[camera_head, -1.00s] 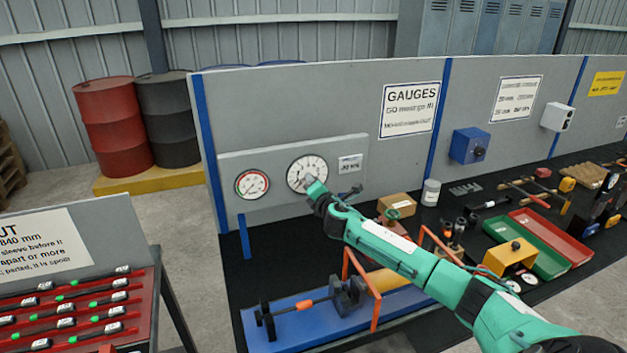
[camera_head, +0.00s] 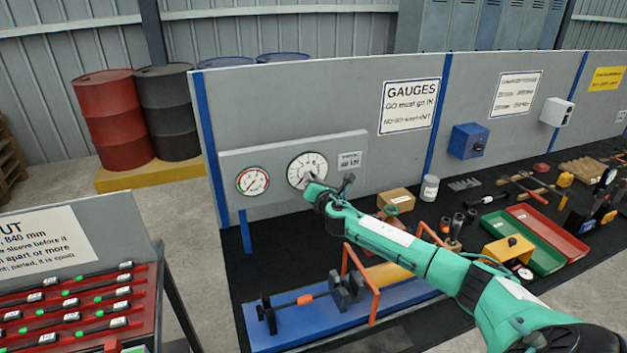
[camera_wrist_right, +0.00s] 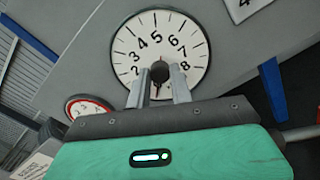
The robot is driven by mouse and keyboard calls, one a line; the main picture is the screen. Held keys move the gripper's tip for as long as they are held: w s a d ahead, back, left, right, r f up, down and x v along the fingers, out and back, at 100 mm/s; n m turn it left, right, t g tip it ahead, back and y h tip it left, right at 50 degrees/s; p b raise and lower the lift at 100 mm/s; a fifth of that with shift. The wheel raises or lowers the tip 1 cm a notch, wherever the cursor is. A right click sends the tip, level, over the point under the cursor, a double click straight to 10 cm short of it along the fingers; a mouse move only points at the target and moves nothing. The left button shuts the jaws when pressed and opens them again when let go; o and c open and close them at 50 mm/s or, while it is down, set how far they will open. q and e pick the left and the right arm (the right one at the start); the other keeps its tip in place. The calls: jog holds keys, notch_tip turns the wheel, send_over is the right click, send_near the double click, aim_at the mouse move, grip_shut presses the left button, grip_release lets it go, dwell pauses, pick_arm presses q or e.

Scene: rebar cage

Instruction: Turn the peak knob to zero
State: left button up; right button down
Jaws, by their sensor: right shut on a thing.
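The large white dial (camera_head: 307,168) with black numbers is mounted on the grey gauge panel. It also shows in the right wrist view (camera_wrist_right: 187,40), where the numbers 2 to 8 can be read. The dark knob (camera_wrist_right: 160,71) is at the dial's centre. My right gripper (camera_wrist_right: 160,84) is shut on the knob, with a grey finger on each side. In the head view my right gripper (camera_head: 311,187) covers the dial's lower right part and hides the knob. The knob's pointer cannot be made out clearly. My left gripper is not in view.
A smaller red-rimmed gauge (camera_head: 252,181) is left of the dial, and a small label plate (camera_head: 349,161) is to its right. Below stand a blue base (camera_head: 300,328) and an orange frame (camera_head: 374,285). A cardboard box (camera_head: 396,199) lies right of my wrist.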

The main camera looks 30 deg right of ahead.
jog(key=shift+a+f, duration=0.1)
jog(key=shift+f, duration=0.15)
jog(key=c, duration=1.3)
grip_release()
jog(key=shift+o, duration=0.3)
jog(key=shift+r, duration=0.1)
jog(key=shift+s, duration=0.1)
jog(key=b+v, duration=0.4)
jog(key=v, duration=0.9)
jog(key=shift+s, duration=0.35)
